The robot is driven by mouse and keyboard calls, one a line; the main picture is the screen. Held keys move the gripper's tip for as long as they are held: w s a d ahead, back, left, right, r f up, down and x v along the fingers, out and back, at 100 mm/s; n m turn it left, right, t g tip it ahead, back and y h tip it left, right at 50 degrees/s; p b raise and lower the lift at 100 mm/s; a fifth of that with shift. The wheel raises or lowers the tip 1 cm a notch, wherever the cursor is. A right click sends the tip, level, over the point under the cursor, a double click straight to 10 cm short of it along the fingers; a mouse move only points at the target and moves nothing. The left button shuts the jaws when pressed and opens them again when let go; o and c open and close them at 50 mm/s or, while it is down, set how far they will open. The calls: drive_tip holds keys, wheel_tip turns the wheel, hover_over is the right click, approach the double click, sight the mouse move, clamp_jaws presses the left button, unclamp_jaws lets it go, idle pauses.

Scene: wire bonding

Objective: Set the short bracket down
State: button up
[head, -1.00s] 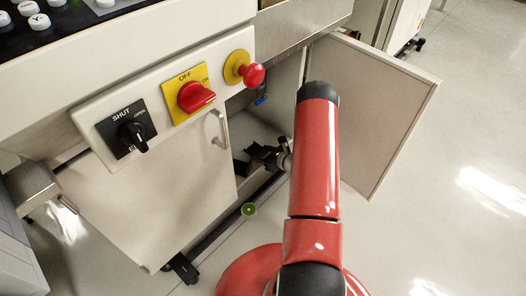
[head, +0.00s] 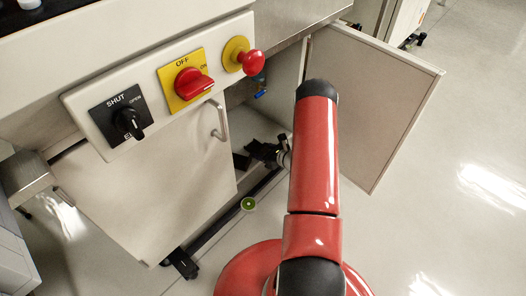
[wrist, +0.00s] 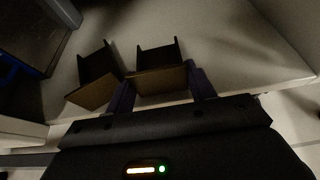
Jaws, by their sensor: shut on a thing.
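My gripper (wrist: 161,89) is shut on the short bracket (wrist: 157,56), a dark channel-shaped piece with a tan near face, held between the two purplish fingers in the wrist view. I cannot tell whether its underside touches the pale cabinet floor (wrist: 235,50). A second, similar bracket (wrist: 95,75) stands just left of it, turned at an angle and apart from it. In the head view my gripper (head: 262,152) reaches into the open cabinet low down, and the held bracket is too small and dark to make out there.
The open cabinet door (head: 375,105) stands to the right of my arm. A closed door (head: 150,190) with a handle is on the left. Above are a red emergency knob (head: 252,63), a red OFF switch (head: 193,84) and a black SHUT/OPEN knob (head: 130,122).

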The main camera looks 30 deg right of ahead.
drive_tip(key=shift+f, duration=0.2)
drive_tip(key=o, duration=1.2)
